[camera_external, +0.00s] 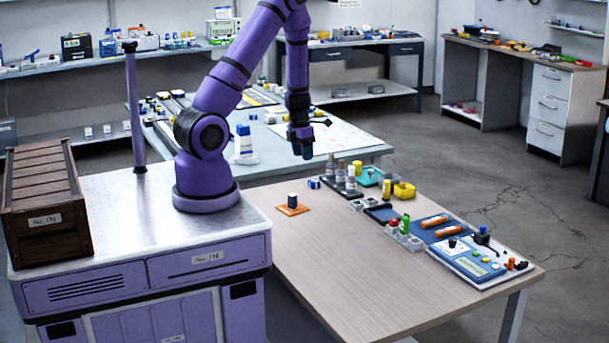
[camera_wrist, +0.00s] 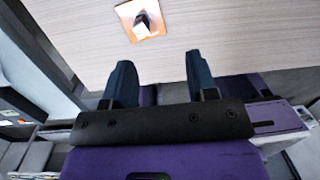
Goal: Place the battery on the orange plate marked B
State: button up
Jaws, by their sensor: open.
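An orange plate (camera_external: 304,209) lies on the near wooden table; its marking cannot be read. A small dark cylinder (camera_external: 292,200), which looks like the battery, stands upright on this plate. In the wrist view the orange plate (camera_wrist: 127,9) and the dark cylinder (camera_wrist: 143,21) show at the top, beyond the fingertips. My gripper (camera_external: 302,154) points down, well above the table's far side and apart from the cylinder. In the wrist view my gripper (camera_wrist: 159,58) is open, with nothing between its fingers.
Right of the plate are a small blue item (camera_external: 314,183), several bottles (camera_external: 340,172) and yellow containers (camera_external: 404,190). Orange cylinders (camera_external: 435,221) lie on a blue mat, near a device panel (camera_external: 470,262). The table's front left (camera_external: 350,270) is clear.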

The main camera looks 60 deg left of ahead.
jog(key=s+d+r+m+t+h, duration=0.1)
jog(key=d+r+m, duration=0.45)
jog(key=r, duration=0.25)
jog(key=s+d+r+m, duration=0.1)
jog(key=d+r+m, duration=0.3)
jog(key=r+m, duration=0.25)
jog(key=s+d+r+m+t+h, duration=0.1)
jog(key=d+r+m, duration=0.3)
jog(key=r+m, duration=0.3)
jog(key=s+d+r+m+t+y, duration=0.1)
jog(key=s+d+r+m, duration=0.2)
jog(key=s+r+m, duration=0.4)
jog(key=s+d+r+m+t+y, duration=0.1)
jog(key=s+d+r+m, duration=0.2)
jog(key=s+r+m, duration=0.4)
jog(key=s+m, duration=0.3)
jog(key=shift+s+d+m+y, duration=0.15)
jog(key=shift+s+m+y, duration=0.15)
jog(key=shift+m+y, duration=0.1)
